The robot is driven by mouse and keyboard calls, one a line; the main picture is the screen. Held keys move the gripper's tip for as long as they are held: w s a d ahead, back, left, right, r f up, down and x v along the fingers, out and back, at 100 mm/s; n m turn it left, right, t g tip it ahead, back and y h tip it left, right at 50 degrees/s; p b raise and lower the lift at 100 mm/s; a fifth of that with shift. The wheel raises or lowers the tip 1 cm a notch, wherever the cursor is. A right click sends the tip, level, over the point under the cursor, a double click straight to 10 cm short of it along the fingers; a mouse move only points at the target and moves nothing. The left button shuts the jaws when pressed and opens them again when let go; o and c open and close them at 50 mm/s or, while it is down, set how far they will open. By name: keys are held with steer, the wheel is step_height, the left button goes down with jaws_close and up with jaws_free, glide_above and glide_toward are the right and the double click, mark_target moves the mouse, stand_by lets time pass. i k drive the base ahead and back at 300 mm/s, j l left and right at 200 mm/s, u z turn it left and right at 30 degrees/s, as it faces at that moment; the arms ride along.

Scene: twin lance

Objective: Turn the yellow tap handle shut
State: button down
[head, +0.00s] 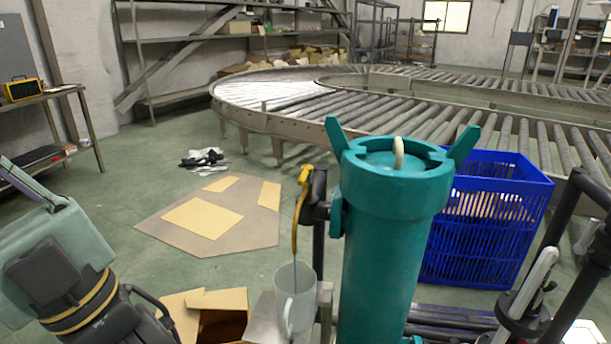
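The yellow tap handle (304,175) sits at the top of a dark tap (317,200), left of a teal cylinder (385,245). A curved yellow piece (297,215) hangs down beside the tap; I cannot tell whether it belongs to the handle. Below it, a thin dark line runs into a clear mug (294,295). I cannot tell for sure whether this is flowing liquid. Grey and black parts with yellow bands at the lower left seem to be my arm, apart from the tap. No gripper fingers can be made out.
A blue crate (484,220) stands right of the cylinder. An open cardboard box (215,318) is left of the mug. Flat cardboard (215,217) lies on the open floor behind. A curved roller conveyor (300,95) and shelves are farther back. Black bars rise at the right.

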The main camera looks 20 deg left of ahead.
mark_target(307, 169)
steer(key=j+u, duration=0.2)
steer(key=u, duration=0.2)
steer(key=j+u, duration=0.25)
steer(key=u, duration=0.15)
steer(key=j+u, duration=0.2)
steer(key=u, duration=0.25)
steer(key=k+j, duration=0.05)
